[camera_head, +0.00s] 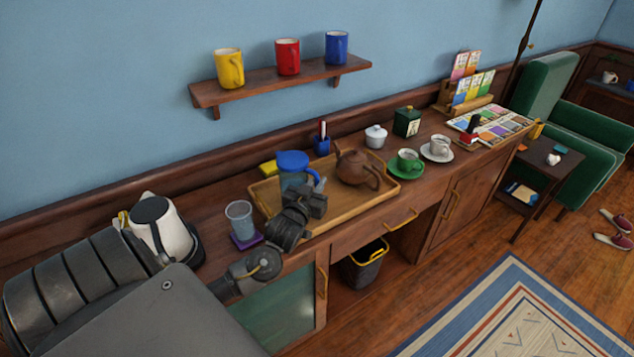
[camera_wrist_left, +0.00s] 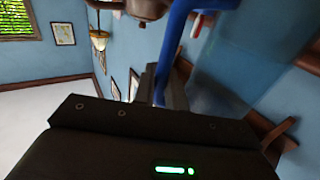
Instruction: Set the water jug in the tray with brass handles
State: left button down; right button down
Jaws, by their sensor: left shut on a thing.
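The water jug (camera_head: 292,162) has a blue lid, a blue handle and a clear bluish body. It looks upright over the left part of the wooden tray (camera_head: 346,206). My left gripper (camera_head: 314,192) is shut on the jug's handle, on the near side. The blue handle (camera_wrist_left: 178,45) and clear body also show close up in the left wrist view. My gripper hides the jug's lower part, so I cannot tell whether its base touches the tray floor. A brown teapot (camera_head: 357,168) stands in the tray to the right of the jug. My right gripper is not in view.
A glass (camera_head: 239,218) on a purple coaster stands left of the tray, near a white kettle (camera_head: 160,226). A green cup (camera_head: 408,160) is at right. A mug shelf (camera_head: 270,80) hangs above.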

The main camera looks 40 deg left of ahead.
pick_arm(q)
jog(key=c, duration=1.9)
grip_release()
jog(key=shift+f, duration=0.15)
jog(key=o, duration=0.5)
jog(key=shift+c, duration=0.2)
jog(key=shift+d+r, duration=0.1)
jog(key=shift+r, duration=0.1)
jog(key=b+v, duration=0.2)
jog(key=v, duration=1)
